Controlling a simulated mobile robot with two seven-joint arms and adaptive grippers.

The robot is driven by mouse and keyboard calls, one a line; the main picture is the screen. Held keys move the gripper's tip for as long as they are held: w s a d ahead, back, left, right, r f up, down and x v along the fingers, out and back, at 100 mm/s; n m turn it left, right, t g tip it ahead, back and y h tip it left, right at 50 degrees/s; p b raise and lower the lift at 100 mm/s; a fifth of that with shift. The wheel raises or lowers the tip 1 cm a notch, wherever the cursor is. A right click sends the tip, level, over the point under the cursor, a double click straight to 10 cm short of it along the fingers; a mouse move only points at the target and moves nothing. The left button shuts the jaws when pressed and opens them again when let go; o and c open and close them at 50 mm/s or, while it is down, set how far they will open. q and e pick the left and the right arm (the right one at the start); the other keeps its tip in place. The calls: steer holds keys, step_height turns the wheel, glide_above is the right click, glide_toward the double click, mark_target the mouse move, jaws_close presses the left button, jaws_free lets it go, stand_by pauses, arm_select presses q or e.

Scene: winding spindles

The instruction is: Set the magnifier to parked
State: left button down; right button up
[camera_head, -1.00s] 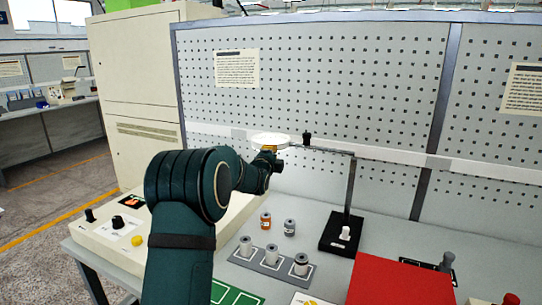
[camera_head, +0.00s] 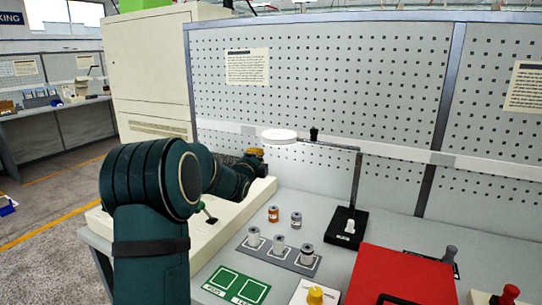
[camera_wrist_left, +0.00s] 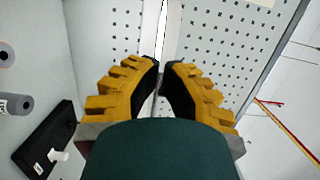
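The magnifier has a white round lens head (camera_head: 279,135) on a thin jointed arm, held out left from an upright post. Its black base (camera_head: 340,238) stands on the bench and has a white knob (camera_head: 349,226). My left gripper (camera_head: 257,153), with yellow-ridged fingers, is just below and left of the lens head, apart from it. My right gripper is out of view.
A grey holder (camera_head: 262,257) with several spools stands before the magnifier, with two loose spools behind it. A green mat (camera_head: 237,287) and a red panel (camera_head: 400,275) lie nearer. A cream control box (camera_head: 232,218) is partly behind my arm. A pegboard (camera_head: 330,80) closes the back.

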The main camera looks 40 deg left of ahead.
arm_select(q)
steer(key=shift+s+a, duration=0.15)
steer(key=shift+s, duration=0.5)
steer(key=shift+s+a, duration=0.15)
steer(key=shift+s, duration=0.5)
